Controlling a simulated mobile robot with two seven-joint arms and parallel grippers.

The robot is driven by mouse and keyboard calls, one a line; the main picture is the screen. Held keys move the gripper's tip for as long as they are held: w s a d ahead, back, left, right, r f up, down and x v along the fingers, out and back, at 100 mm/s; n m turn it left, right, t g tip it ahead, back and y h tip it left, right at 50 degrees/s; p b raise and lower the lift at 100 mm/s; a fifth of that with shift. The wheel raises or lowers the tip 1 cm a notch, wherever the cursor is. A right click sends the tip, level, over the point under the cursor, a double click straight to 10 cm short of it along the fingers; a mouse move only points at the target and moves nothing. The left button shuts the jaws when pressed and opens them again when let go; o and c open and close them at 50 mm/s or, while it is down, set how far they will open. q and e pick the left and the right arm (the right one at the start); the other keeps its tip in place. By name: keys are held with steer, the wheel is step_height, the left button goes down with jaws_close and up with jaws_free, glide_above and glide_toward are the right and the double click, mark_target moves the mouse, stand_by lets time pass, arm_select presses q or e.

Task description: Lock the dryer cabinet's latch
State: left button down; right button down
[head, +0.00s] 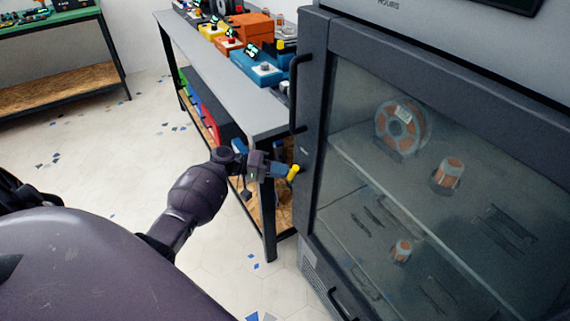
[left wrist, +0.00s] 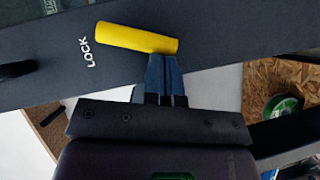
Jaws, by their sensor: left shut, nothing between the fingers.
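The dryer cabinet (head: 318,130) stands at the right in the head view, its glass door closed. Its yellow latch handle (head: 293,173) is on the left edge of the door frame, below the black door handle (head: 294,92). In the left wrist view the yellow latch handle (left wrist: 137,38) lies nearly crosswise beside the word LOCK. My left gripper (head: 284,171) is shut and empty. Its blue fingertips (left wrist: 165,62) are at the latch's right end in the wrist view; I cannot tell whether they touch it. My right gripper is not in view.
A wooden-shelved bench (head: 65,90) is at the far left. The tiled floor (head: 110,160) between them is open.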

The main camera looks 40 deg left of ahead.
arm_select(q)
steer(key=n+h, duration=0.1)
steer(key=f+n+t+h+b, duration=0.1)
steer(key=n, duration=0.1)
steer(key=shift+s+d+f, duration=0.1)
steer(key=shift+d+f, duration=0.05)
steer(key=shift+d, duration=0.2)
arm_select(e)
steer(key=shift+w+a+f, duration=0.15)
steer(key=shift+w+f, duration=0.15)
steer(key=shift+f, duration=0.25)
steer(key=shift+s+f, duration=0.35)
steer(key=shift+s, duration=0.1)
